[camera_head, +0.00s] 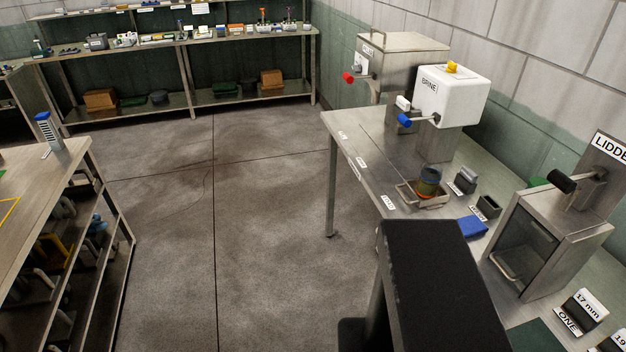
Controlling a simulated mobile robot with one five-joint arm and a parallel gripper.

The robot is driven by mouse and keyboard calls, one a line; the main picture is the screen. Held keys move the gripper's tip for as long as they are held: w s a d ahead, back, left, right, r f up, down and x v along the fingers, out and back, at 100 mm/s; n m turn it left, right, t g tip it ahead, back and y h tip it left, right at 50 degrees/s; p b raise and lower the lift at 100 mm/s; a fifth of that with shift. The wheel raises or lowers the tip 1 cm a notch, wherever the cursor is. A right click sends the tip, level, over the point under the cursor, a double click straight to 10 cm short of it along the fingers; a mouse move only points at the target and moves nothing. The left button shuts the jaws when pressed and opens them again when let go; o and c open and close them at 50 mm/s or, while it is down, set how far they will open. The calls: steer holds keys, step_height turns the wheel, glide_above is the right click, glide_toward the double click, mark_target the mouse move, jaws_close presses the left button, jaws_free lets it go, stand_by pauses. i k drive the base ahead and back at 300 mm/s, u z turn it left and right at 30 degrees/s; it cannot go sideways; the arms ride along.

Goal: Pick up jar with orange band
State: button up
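A small jar with an orange band (428,184) stands upright on the metal workbench at the right. A large dark block in the lower foreground looks like part of my own body and covers some of the bench's near edge.
The workbench (384,186) carries a white BRINE dispenser (462,101) behind the jar, a blue block (472,227) and small metal holders beside it, and a metal lidding machine (540,240) at right. Open floor (240,240) lies between this bench and the left table (40,178).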

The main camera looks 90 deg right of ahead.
mark_target(429, 181)
steer(key=z, duration=2.85)
steer(key=k, duration=1.9)
steer(key=z, duration=0.5)
steer(key=i, duration=1)
steer(key=z, duration=0.1)
